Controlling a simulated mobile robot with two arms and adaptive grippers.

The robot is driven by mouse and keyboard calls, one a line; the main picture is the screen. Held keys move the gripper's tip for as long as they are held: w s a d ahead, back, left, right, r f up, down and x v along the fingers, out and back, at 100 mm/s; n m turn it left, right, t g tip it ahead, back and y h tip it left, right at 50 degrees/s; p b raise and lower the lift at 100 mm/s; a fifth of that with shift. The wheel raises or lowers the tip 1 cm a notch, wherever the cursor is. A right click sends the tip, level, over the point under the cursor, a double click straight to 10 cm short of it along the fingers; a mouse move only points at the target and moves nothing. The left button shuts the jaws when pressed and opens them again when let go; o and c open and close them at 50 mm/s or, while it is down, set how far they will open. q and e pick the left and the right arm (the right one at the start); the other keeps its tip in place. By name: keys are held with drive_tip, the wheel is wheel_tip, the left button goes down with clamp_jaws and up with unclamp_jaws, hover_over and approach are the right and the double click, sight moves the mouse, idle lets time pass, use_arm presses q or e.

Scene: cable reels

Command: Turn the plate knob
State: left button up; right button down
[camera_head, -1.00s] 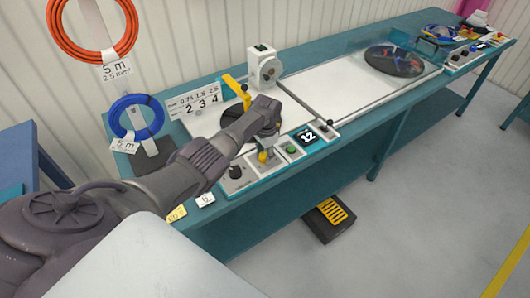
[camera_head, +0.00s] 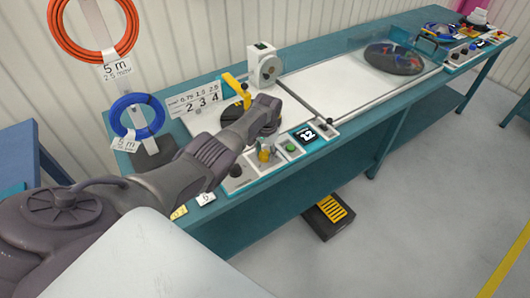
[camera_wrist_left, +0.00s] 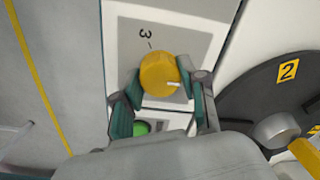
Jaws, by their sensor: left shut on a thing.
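The yellow plate knob (camera_wrist_left: 158,75) sits on a light grey panel in the left wrist view, with a small white pointer mark at its lower right. A "3" is printed on the panel above it. My left gripper (camera_wrist_left: 163,94) has a finger on each side of the knob and is shut on it. In the head view the knob (camera_head: 264,155) shows at the bench's front control strip, under my left gripper (camera_head: 262,147), which partly hides it. My right gripper is not in view.
A green button (camera_head: 291,147) and a small display (camera_head: 306,135) are beside the knob. A yellow lever (camera_head: 236,86) and a grey machine (camera_head: 264,68) stand behind. A pedal (camera_head: 328,215) is on the floor.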

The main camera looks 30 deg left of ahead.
sight(266, 154)
use_arm(q)
drive_tip(key=shift+r, duration=0.1)
drive_tip(key=o, duration=1.1)
drive_tip(key=shift+o, duration=0.2)
wheel_tip(266, 154, up, 12)
drive_tip(key=shift+d, duration=0.2)
